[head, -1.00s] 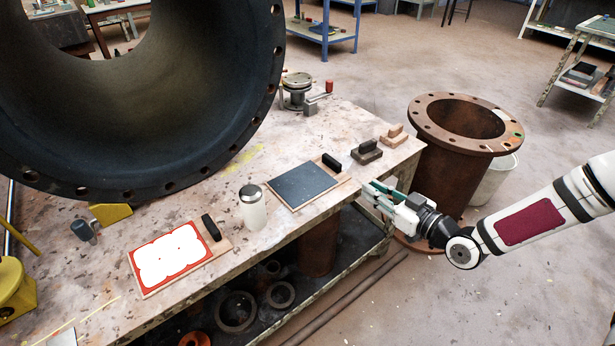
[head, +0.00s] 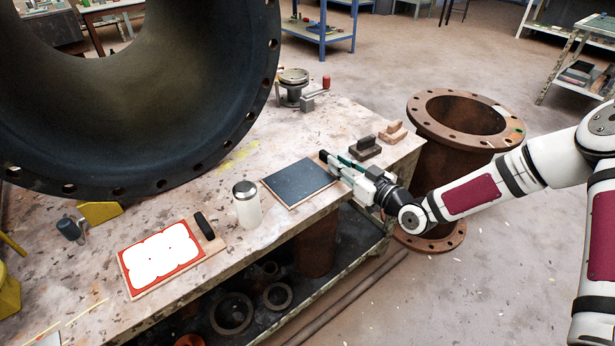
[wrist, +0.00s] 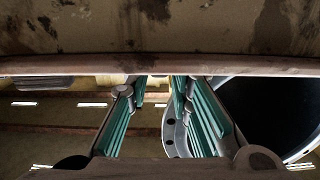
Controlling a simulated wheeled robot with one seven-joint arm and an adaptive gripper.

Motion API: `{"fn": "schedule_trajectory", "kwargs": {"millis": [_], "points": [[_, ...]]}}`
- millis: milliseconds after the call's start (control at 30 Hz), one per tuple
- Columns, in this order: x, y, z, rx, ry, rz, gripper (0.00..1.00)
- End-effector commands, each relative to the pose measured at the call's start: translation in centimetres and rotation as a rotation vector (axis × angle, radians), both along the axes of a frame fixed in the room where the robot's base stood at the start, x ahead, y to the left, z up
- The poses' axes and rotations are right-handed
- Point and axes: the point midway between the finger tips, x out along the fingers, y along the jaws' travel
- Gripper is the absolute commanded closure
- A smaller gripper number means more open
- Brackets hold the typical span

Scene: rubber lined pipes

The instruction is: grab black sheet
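The black sheet (head: 299,183) lies flat on a thin wooden board on the workbench. A black handle block (head: 324,157) stands at the board's right end, partly hidden by my gripper. My gripper (head: 338,165) reaches in from the right, low over the bench edge beside that end of the board. Its green-padded fingers are spread apart in the wrist view (wrist: 157,110), with nothing seen between them. I cannot tell whether a finger touches the handle.
A white bottle with a metal lid (head: 246,204) stands left of the sheet. A red-and-white sheet (head: 160,258) lies further left. Two small blocks, one dark (head: 366,148) and one tan (head: 393,131), sit behind my gripper. A large black-lined pipe (head: 130,160) looms at the back.

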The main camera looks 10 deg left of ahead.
Motion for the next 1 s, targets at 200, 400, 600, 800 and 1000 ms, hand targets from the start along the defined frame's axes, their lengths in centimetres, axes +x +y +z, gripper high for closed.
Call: {"fn": "schedule_trajectory", "kwargs": {"millis": [200,400,600,800,1000], "points": [[1.7,2.2,-0.3,0.001,0.001,0.0,0.8],[2.0,2.5,-0.2,0.0,0.002,-0.001,0.8],[1.9,2.5,-0.2,0.0,0.001,-0.001,1.0],[1.9,2.5,-0.1,0.002,0.0,-0.001,1.0],[2.0,2.5,0.1,0.002,-0.001,-0.001,1.0]]}}
